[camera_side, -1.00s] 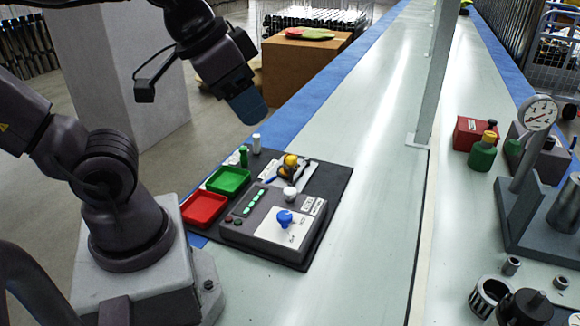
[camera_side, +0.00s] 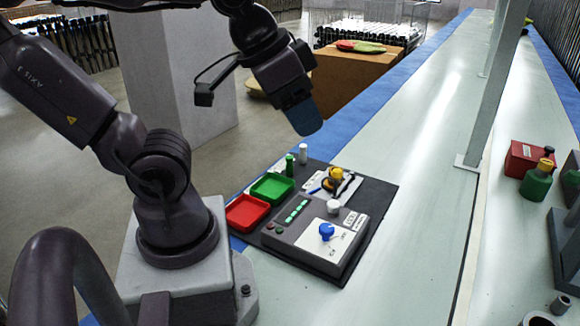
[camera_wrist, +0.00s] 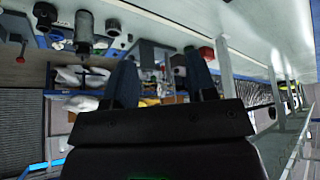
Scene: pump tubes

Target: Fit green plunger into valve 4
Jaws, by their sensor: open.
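The green plunger (camera_side: 289,165) looks like a small upright green peg at the back left of the black board, beside a white peg (camera_side: 303,153). My gripper (camera_side: 306,118) hangs tilted in the air above the back of the board, apart from both pegs. The wrist view shows its two dark blue fingers (camera_wrist: 162,72) spread, with nothing held between them. A grey box (camera_side: 318,240) on the board carries a white knob (camera_side: 333,207) and a blue knob (camera_side: 326,231). I cannot make out which part is valve 4.
A green tray (camera_side: 272,188) and a red tray (camera_side: 247,212) sit left of the grey box. A yellow and black part (camera_side: 337,177) lies behind it. A red box (camera_side: 525,161) and a green bottle (camera_side: 537,181) stand far right. The pale table between is clear.

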